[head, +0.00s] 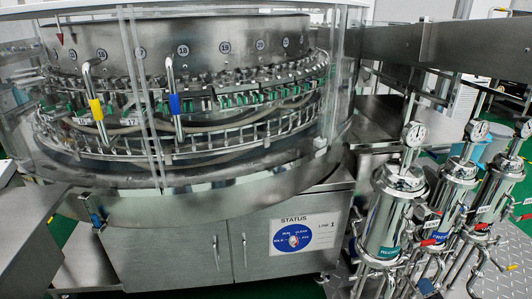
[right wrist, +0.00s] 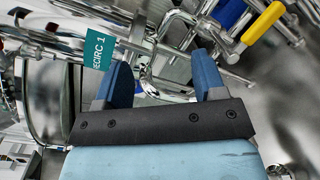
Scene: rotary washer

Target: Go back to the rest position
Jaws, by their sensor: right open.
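My right gripper (right wrist: 160,72) shows in the right wrist view, with its two blue fingers apart and nothing between them. Metal pipes and fittings lie behind the fingers, and I cannot tell how far off they are. A teal tag (right wrist: 98,52) reading "RECIRC 1" shows beside the left finger. I make out neither gripper in the head view, and my left gripper is in no frame. The rotary washer (head: 185,70) fills the left and middle of the head view, behind clear panels. A round blue status dial (head: 294,237) is on its lower cabinet.
Steel filter housings (head: 393,205) with gauges, pipes and valves stand at the right. A steel beam (head: 440,45) crosses the upper right. A steel surface (head: 30,225) juts in at lower left. A yellow valve handle (right wrist: 263,22) shows at upper right in the wrist view.

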